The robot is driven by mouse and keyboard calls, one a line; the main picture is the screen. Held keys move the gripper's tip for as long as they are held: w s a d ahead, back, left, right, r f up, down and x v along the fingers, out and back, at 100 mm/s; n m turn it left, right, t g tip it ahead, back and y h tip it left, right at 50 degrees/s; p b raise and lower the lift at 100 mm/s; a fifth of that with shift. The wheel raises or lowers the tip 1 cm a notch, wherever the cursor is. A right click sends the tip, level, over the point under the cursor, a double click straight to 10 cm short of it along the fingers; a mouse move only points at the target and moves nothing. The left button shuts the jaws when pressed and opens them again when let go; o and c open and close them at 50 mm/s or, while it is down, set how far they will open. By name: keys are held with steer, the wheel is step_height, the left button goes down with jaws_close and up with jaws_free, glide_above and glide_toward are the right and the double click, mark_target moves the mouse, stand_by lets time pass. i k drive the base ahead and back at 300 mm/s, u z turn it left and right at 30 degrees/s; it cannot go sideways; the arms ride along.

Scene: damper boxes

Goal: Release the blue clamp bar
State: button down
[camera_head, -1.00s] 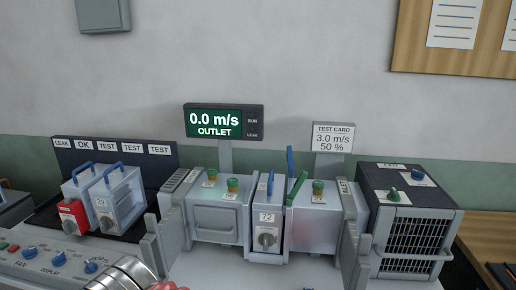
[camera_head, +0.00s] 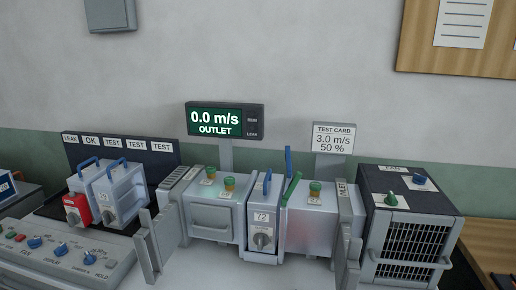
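The blue clamp bar (camera_head: 288,162) looks to be the thin blue bar that stands upright behind the joint right of the box marked 72 (camera_head: 262,232). A green bar (camera_head: 292,189) leans just in front of it, tilted to the right, and hides its lower part. The box marked 72 sits between two pale duct sections and has a blue handle (camera_head: 267,182) and a round grey knob. My gripper is not in view.
Grey upright plates (camera_head: 158,243) stand at the front left and front right (camera_head: 348,257) of the duct. A fan unit (camera_head: 412,235) is at right, a control panel (camera_head: 70,260) at left. Two spare boxes (camera_head: 120,195) sit behind the panel. The outlet display (camera_head: 225,120) reads 0.0 m/s.

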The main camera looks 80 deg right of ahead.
mark_target(288, 156)
steer(key=u, duration=0.2)
steer(key=k, duration=1.45)
steer(key=z, duration=0.7)
steer(key=i, duration=1.6)
steer(key=z, duration=0.05)
